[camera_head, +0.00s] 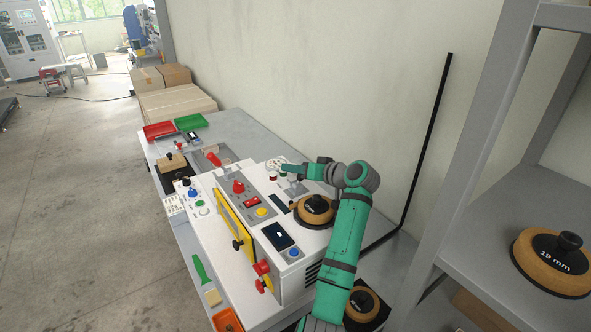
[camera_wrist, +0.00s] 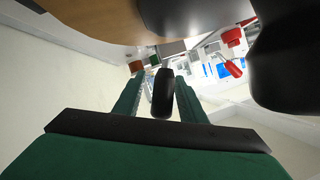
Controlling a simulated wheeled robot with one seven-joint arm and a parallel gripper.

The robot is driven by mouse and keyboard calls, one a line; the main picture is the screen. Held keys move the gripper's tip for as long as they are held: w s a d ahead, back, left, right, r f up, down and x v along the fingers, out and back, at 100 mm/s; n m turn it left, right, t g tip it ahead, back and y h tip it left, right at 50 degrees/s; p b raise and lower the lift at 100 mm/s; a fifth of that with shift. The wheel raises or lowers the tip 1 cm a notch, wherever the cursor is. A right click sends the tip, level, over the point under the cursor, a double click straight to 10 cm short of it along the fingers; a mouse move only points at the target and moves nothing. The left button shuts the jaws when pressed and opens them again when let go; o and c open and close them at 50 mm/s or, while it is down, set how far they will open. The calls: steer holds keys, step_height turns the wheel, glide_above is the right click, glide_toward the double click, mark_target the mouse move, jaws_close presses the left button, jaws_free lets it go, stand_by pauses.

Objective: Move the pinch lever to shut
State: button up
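My gripper (camera_head: 288,169) reaches left over the top of the white machine (camera_head: 238,214), beside the tan disc (camera_head: 314,209) with its black knob. In the wrist view my gripper (camera_wrist: 162,76) shows two green fingers set apart. A rounded black handle (camera_wrist: 162,95) stands between them, with a gap visible on at least one side. It may be the pinch lever, but no label can be read. A red handle (camera_head: 213,159) stands on the machine's far end; a red handle also shows in the wrist view (camera_wrist: 234,68). My gripper hides part of the panel below it.
Red knobs (camera_head: 262,268) stick out of the machine's front near a yellow frame (camera_head: 235,231). Red (camera_head: 158,130) and green (camera_head: 190,122) trays sit at the bench's far end. A shelf (camera_head: 560,150) stands at right, with another disc (camera_head: 551,262). The wall runs close behind.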

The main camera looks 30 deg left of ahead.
steer(key=v, duration=1.1)
steer(key=shift+a, duration=0.1)
